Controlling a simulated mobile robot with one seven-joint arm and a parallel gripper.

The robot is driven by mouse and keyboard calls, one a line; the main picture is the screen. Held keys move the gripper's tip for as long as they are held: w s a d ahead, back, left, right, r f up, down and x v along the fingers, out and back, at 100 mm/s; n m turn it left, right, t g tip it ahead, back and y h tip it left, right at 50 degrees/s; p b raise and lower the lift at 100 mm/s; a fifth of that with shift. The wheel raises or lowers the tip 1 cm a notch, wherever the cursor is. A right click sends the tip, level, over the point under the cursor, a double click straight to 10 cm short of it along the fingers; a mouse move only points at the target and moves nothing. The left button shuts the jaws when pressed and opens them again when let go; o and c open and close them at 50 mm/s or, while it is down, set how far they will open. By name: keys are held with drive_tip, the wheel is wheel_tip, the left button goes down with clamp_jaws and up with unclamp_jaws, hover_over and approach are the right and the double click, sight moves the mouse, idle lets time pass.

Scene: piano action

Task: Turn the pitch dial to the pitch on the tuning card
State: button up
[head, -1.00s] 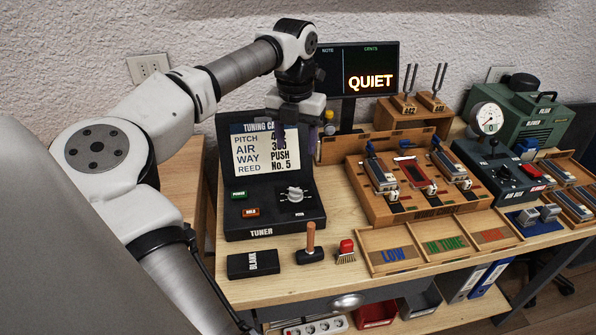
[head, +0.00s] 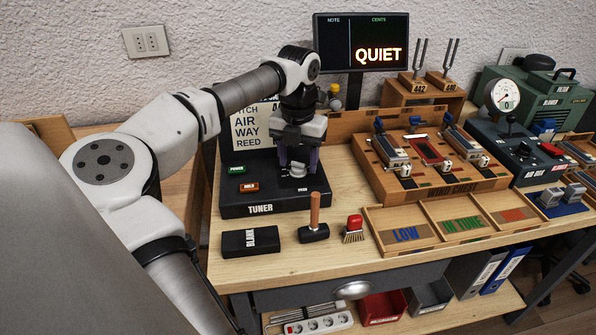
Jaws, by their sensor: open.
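The black tuner (head: 262,209) stands at the left of the bench. Its pitch dial (head: 297,171), a pale knob on the sloped face, sits between the fingers of my gripper (head: 297,168). My gripper points down and is open around the knob; whether the fingers touch it I cannot tell. The tuning card (head: 247,128) stands upright at the tuner's back. My arm covers its right side, so the pitch value is mostly hidden; "AIR", "WAY" and "REED" show. The display (head: 378,55) reads "QUIET".
Green (head: 237,170) and red (head: 249,187) buttons are left of the dial. The wind chest (head: 440,185) and sorting tray (head: 405,250) stand to the right.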

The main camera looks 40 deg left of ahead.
drive_tip(key=shift+f, duration=0.4)
drive_tip(key=c, duration=1)
drive_tip(key=shift+o, duration=0.2)
